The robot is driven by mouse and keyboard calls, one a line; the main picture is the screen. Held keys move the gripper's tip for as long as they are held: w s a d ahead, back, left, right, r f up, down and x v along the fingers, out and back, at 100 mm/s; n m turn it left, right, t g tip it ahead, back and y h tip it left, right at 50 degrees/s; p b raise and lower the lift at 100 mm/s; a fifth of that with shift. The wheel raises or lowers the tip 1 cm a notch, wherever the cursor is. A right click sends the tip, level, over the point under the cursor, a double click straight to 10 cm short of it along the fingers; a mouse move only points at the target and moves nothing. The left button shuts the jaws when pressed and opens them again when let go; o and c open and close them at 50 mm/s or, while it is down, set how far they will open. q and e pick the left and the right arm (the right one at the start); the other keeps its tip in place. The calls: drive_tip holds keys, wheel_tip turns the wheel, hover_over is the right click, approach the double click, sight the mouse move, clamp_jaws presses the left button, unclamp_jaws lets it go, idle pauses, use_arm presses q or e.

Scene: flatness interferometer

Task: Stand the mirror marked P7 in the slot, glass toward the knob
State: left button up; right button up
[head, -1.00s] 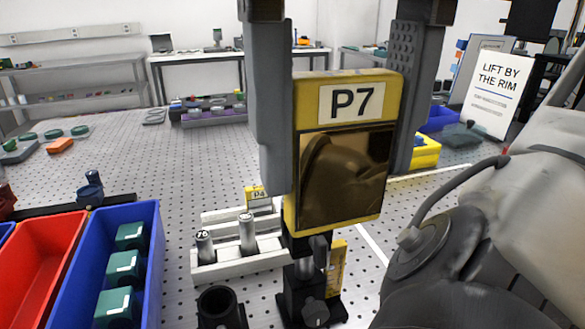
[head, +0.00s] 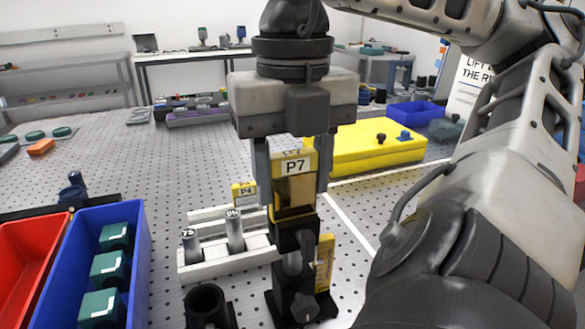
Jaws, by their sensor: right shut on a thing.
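The yellow-framed mirror P7 (head: 278,170) stands upright in the head view, its label and brownish glass facing me. My right gripper (head: 294,190) is shut on it from above, one finger at each side edge. The mirror's lower end meets the top of a black mount (head: 296,240), whose front hides the bottom edge. I cannot tell how deep it sits in the slot. The knob (head: 305,308) is low on the mount's front, on the same side as the glass. My left gripper is not in view.
A white rack (head: 225,263) with metal cylinders and a yellow P4 piece (head: 243,190) stands close left of the mount. A black cup (head: 206,305) is in front. Blue (head: 140,235) and red bins are at left. A yellow block (head: 375,150) lies behind, right.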

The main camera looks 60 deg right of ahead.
drive_tip(key=shift+f+b, duration=0.4)
drive_tip(key=shift+f, duration=0.65)
drive_tip(key=o, duration=1)
drive_tip(key=shift+r, duration=0.1)
wheel_tip(320, 180, up, 12)
drive_tip(key=p, duration=0.2)
drive_tip(key=shift+r+p, duration=0.25)
drive_tip(key=shift+p, duration=0.15)
drive_tip(key=shift+s, duration=0.1)
